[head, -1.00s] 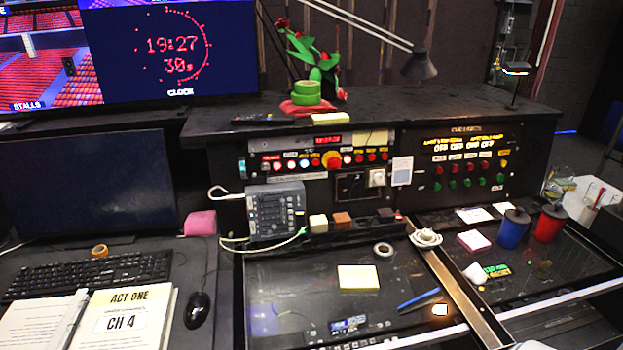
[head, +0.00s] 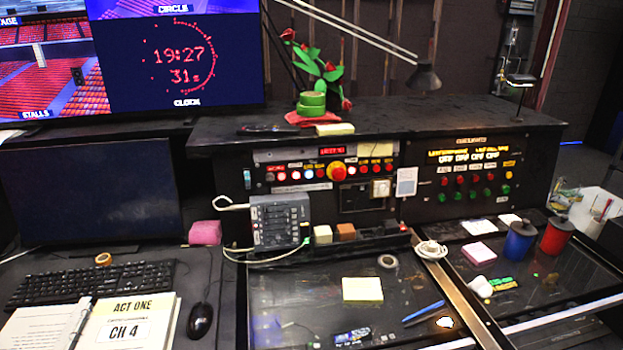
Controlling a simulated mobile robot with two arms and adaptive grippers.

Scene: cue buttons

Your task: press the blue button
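On the left control panel (head: 290,187) of the desk console, a row of small round buttons runs left of a large red knob (head: 336,172). A small bluish-white lit button (head: 309,174) is in that row, with another bluish one (head: 321,173) just beside the knob. Their exact colours are hard to tell at this size. Red and white buttons are farther left in the row. Neither of my grippers shows in the head view, and nothing covers the button row.
A grey intercom box (head: 280,222) with a cable stands below the panel's left part. A right panel (head: 470,175) has red and green buttons. The desk holds a yellow note pad (head: 362,289), tape rolls, blue and red cups, and a black mouse (head: 201,320).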

